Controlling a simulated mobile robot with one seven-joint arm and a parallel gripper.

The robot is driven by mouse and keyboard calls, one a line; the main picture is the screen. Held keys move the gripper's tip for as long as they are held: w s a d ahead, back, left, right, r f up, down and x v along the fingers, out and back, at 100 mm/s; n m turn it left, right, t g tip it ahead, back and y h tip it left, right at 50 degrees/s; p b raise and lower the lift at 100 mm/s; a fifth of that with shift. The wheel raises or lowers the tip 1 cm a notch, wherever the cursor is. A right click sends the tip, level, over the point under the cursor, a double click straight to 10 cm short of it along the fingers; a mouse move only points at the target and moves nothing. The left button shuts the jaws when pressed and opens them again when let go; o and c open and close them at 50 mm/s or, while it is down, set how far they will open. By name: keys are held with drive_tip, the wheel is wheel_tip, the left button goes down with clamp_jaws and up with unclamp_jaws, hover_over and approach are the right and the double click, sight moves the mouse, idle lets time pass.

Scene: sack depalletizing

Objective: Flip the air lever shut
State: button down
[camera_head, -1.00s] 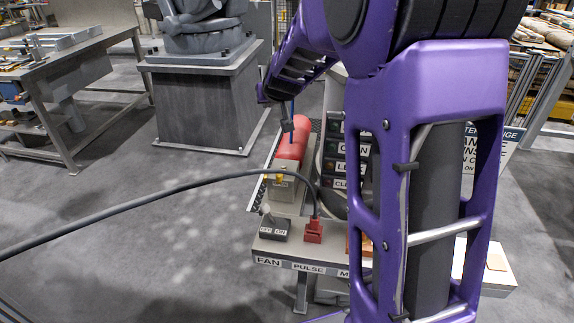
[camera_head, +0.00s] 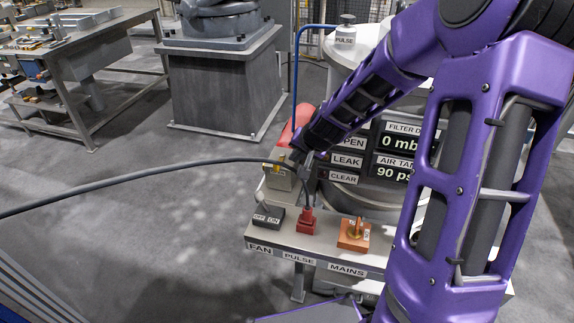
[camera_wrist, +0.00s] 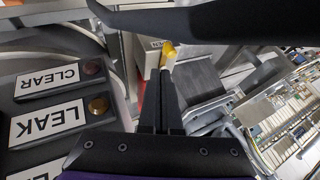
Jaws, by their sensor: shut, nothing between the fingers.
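A small yellow lever (camera_head: 279,166) sits on a grey box at the end of the red air tank (camera_head: 302,116) in the head view. It also shows in the wrist view (camera_wrist: 168,53), just beyond my fingertips. My gripper (camera_head: 304,168) is close beside the lever, on its right in the head view. In the wrist view its two dark fingers (camera_wrist: 163,76) are together with nothing between them. I cannot tell whether the fingertips touch the lever. The lever's exact angle is hard to read, as it is small and partly beside my gripper.
A black hose (camera_head: 150,176) runs across to the area by my gripper. Below are a FAN switch (camera_head: 268,216), a red PULSE plug (camera_head: 307,222) and an orange MAINS switch (camera_head: 354,236). The display panel (camera_head: 395,150) reads 90 psi. A workbench (camera_head: 85,65) stands left.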

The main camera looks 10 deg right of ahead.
drive_tip(key=x, duration=1)
